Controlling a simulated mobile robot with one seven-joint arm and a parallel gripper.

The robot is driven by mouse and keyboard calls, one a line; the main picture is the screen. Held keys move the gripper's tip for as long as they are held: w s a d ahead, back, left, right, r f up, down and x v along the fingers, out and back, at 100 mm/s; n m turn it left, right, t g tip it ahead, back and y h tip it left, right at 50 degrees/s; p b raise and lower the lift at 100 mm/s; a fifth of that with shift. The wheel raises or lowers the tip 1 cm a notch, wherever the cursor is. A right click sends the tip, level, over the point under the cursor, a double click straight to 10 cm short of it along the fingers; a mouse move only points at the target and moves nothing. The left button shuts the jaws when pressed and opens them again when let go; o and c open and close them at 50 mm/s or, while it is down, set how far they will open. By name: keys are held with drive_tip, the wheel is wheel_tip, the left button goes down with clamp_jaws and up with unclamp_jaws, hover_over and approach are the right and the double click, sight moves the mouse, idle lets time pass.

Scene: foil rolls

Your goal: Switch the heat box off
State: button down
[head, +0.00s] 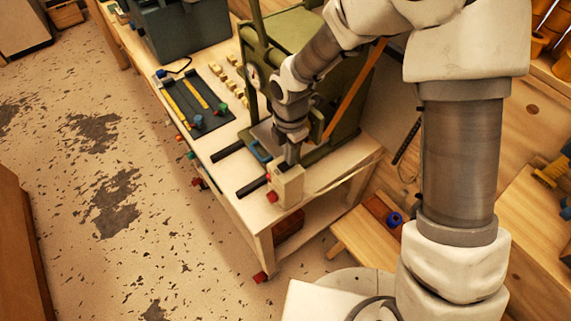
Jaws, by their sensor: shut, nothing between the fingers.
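A small cream box (289,187) with red knobs on its left side stands at the front right corner of the workbench. No label shows, so I cannot tell for sure that it is the heat box or its switch. My gripper (291,158) points down right at the top of this box and is shut with nothing in it. Whether the fingertips touch the box cannot be told from this view. My wrist and gripper hide part of the area behind the box.
A green frame machine (350,85) stands close behind my arm. A dark tray (199,108) with yellow strips lies on the workbench (225,150), with small wooden blocks beside it. A large dark case (185,25) stands at the back. The floor at left is open.

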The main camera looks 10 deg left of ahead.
drive_tip(key=shift+s, duration=0.1)
wheel_tip(320, 180, up, 7)
drive_tip(key=p, duration=0.6)
drive_tip(key=shift+f, duration=0.1)
idle(0.6)
